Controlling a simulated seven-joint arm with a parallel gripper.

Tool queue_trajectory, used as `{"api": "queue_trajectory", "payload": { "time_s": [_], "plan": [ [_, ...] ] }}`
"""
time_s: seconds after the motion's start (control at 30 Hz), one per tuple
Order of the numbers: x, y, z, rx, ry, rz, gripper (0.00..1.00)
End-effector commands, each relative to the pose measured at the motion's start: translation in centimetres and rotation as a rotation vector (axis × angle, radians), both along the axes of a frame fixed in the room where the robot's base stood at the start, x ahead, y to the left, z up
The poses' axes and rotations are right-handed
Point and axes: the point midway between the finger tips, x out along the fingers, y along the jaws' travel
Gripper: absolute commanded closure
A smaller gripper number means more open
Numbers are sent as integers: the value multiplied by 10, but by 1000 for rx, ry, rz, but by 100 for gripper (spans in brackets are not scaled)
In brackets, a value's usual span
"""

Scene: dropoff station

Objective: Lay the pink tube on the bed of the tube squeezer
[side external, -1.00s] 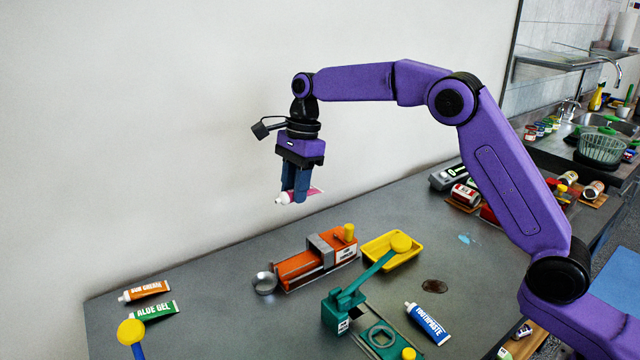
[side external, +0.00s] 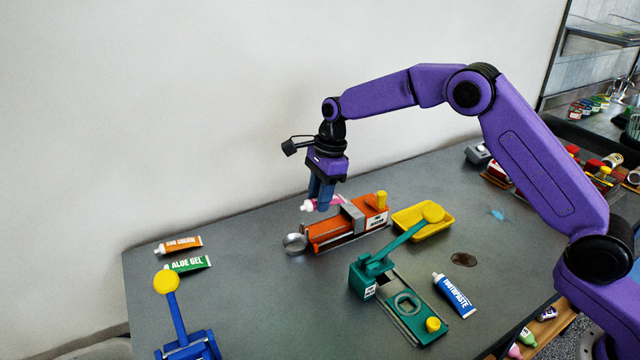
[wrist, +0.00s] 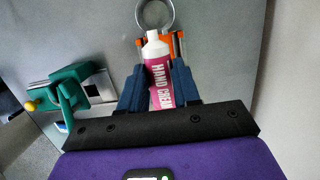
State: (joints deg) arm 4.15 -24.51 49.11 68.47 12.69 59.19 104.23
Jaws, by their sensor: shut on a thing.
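The pink tube (wrist: 160,82) has a white cap and lettering that starts with "HAND". My gripper (side external: 320,206) is shut on its body, with a blue finger on each side in the wrist view. In the side view the tube (side external: 307,206) lies roughly level in the fingers, cap to the left. The orange squeezer (side external: 322,233), with a grey block, a yellow knob and a metal ring at its left end, stands on the table just below. The tube appears above its left part; the exact gap is hard to judge.
A teal press with a lever (side external: 365,275) stands in front, with a yellow tray (side external: 408,220) behind it. A blue toothpaste tube (side external: 455,295), orange tube (side external: 180,245) and green tube (side external: 188,265) lie on the table. A blue lever device (side external: 185,340) is at front left.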

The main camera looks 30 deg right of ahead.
Motion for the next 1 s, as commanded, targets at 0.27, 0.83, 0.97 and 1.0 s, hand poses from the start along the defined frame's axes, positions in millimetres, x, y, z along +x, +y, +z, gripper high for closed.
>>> {"api": "queue_trajectory", "payload": {
  "time_s": [0.27,0.83,0.97,1.0],
  "plan": [
    [-1,0,-21,-1,3,0,83],
    [0,0,-59,0,2,-1,83],
    [0,0,-61,0,2,0,83],
    [0,0,-61,0,2,0,83]
  ]
}}
